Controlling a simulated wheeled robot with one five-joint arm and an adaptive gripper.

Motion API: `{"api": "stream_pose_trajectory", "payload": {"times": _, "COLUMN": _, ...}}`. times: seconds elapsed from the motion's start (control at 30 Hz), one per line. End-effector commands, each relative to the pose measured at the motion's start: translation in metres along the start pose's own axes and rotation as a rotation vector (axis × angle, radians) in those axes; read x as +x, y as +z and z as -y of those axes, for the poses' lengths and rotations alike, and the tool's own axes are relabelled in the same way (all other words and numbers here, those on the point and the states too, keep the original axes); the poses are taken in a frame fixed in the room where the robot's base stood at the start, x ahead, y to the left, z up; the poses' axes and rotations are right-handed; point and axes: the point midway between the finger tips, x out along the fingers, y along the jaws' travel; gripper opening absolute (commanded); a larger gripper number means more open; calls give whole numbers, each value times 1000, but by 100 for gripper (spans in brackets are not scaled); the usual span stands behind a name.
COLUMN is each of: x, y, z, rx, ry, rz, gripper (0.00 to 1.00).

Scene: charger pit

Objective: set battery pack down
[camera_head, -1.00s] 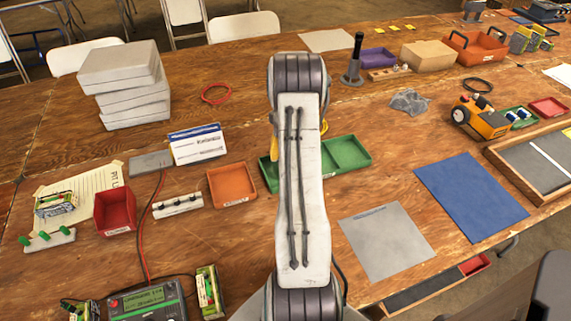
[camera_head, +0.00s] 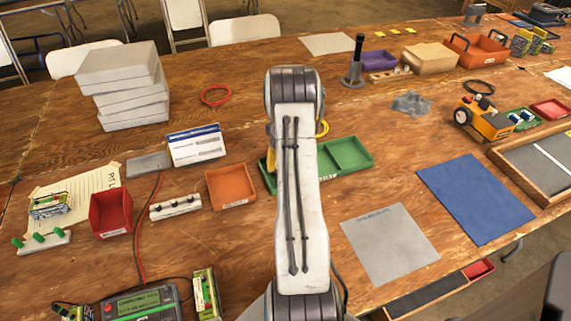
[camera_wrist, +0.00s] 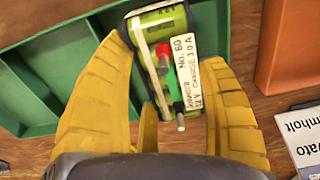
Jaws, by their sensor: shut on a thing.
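My gripper (camera_wrist: 163,52) has yellow ribbed fingers on either side of a green battery pack (camera_wrist: 158,22) in the wrist view. The pack has a white label reading No. 60, a red terminal cap and metal posts. A green compartment tray (camera_wrist: 32,88) lies below and left of the pack in the wrist view; whether they touch I cannot tell. In the head view the tray (camera_head: 348,154) lies mid-table, partly behind my arm. There my arm hides the held pack and most of the gripper, leaving some yellow showing.
An orange tray (camera_head: 231,186) and a blue-white card (camera_head: 196,146) stand left of the green tray. A charger (camera_head: 142,303) with packs (camera_head: 207,294) beside it is front left. A grey sheet (camera_head: 390,244) and blue mat (camera_head: 475,198) lie flat and bare at right.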

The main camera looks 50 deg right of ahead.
Motion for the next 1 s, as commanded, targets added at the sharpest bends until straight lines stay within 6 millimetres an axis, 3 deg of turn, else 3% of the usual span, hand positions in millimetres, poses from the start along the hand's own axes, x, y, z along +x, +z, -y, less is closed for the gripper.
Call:
{"api": "stream_pose_trajectory", "payload": {"times": 0.2, "x": 3, "y": -1, "z": 0, "rx": 0, "ry": 1, "rz": -3, "gripper": 31}}
{"api": "stream_pose_trajectory", "payload": {"times": 0.23, "x": 3, "y": 0, "z": 0, "rx": 0, "ry": 0, "rz": 0, "gripper": 71}}
{"api": "stream_pose_trajectory", "payload": {"times": 0.47, "x": 2, "y": 0, "z": 0, "rx": 0, "ry": 0, "rz": 0, "gripper": 91}}
{"api": "stream_pose_trajectory", "payload": {"times": 0.77, "x": 1, "y": 0, "z": 0, "rx": 0, "ry": 0, "rz": 0, "gripper": 93}}
{"api": "stream_pose_trajectory", "payload": {"times": 1.0, "x": -22, "y": -1, "z": 0, "rx": 0, "ry": 1, "rz": -3, "gripper": 93}}
